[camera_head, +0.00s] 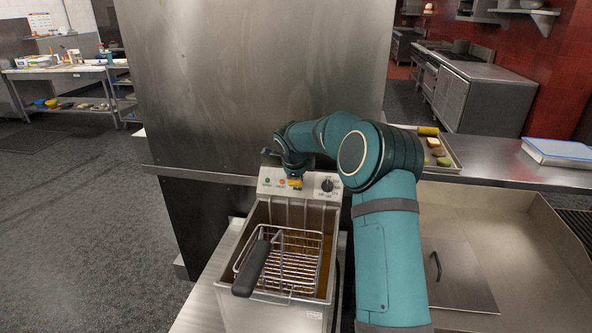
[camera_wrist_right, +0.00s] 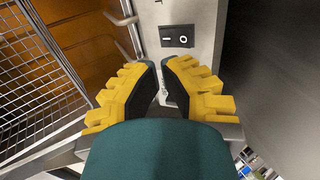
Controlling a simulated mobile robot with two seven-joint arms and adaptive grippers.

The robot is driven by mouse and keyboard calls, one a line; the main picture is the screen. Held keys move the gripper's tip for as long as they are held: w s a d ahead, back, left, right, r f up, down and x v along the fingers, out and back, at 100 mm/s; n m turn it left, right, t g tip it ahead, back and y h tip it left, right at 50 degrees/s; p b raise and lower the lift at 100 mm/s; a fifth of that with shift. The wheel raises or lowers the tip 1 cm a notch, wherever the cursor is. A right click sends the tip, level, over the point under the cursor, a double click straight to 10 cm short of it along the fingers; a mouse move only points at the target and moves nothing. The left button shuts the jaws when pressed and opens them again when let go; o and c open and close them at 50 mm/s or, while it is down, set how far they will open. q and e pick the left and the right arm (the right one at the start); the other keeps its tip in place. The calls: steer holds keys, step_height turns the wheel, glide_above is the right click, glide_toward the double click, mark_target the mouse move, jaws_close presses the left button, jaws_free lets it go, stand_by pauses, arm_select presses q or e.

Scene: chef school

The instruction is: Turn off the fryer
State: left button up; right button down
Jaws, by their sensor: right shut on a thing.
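The steel fryer (camera_head: 270,310) stands in front of me in the head view, with a wire basket and its black handle in the oil well. Its sloped control panel (camera_head: 265,190) has a green light, a red light and a black round knob (camera_head: 327,185). My right gripper (camera_head: 295,182) is at this panel, left of the knob. In the right wrist view, a black rocker switch (camera_wrist_right: 177,37) marked I and O lies just beyond the yellow fingertips (camera_wrist_right: 163,72). The fingers are close together; what lies between them cannot be made out. My left gripper is out of view.
A tall steel panel (camera_head: 255,80) stands right behind the fryer. To the right are a counter with a food tray (camera_head: 450,160), a blue-and-white box (camera_head: 560,150) and a basin with a steel lid (camera_head: 460,280). Open floor (camera_head: 80,230) lies to the left.

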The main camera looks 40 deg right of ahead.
steer(key=shift+w+d+f, duration=0.6)
steer(key=shift+d+f, duration=0.15)
steer(key=shift+f, duration=0.1)
steer(key=shift+w+d+f, duration=0.55)
steer(key=shift+d+f, duration=0.15)
steer(key=shift+f, duration=0.15)
steer(key=shift+w+d+f+b, duration=0.2)
steer(key=shift+d+b, duration=0.05)
steer(key=shift+b, duration=0.1)
steer(key=shift+r, duration=0.25)
steer(key=shift+r+p, duration=0.35)
steer(key=shift+r, duration=0.3)
